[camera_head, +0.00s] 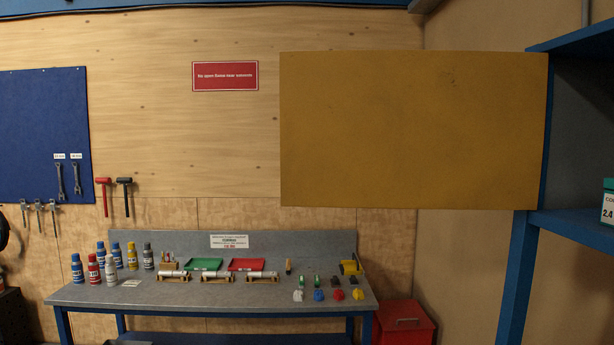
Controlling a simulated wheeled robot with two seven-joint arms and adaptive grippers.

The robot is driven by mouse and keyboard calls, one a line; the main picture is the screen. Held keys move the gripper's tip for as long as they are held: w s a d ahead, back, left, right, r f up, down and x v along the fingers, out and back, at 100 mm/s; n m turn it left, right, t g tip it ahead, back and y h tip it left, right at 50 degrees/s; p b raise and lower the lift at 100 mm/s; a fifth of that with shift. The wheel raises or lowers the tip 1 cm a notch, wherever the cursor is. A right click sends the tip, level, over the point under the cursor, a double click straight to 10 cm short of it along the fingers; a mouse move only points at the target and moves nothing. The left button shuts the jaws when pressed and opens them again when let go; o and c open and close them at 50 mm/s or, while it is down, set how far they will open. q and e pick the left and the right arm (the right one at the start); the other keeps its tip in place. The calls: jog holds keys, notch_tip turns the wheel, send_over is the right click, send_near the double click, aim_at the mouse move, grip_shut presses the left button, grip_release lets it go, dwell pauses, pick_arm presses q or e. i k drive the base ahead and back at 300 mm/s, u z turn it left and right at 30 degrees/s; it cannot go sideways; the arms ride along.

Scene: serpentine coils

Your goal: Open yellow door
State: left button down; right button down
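The yellow door (415,130) is a flat, mustard-coloured panel at the upper right of the head view. Its right edge meets the blue frame of a cabinet (530,180) on the right. The door stands swung out to the left of that frame, and part of the cabinet's grey interior and a shelf show beside it. I see no handle on the visible face. Neither of my grippers is in view.
A grey workbench (140,296) with bottles, trays and small parts stands below. A red box (404,322) sits at its right end. A white and green container (607,203) is on the cabinet shelf. A blue tool board (40,120) hangs at left.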

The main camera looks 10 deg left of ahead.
aim_at(367, 129)
jog(key=i, duration=1.35)
jog(key=u, duration=1.05)
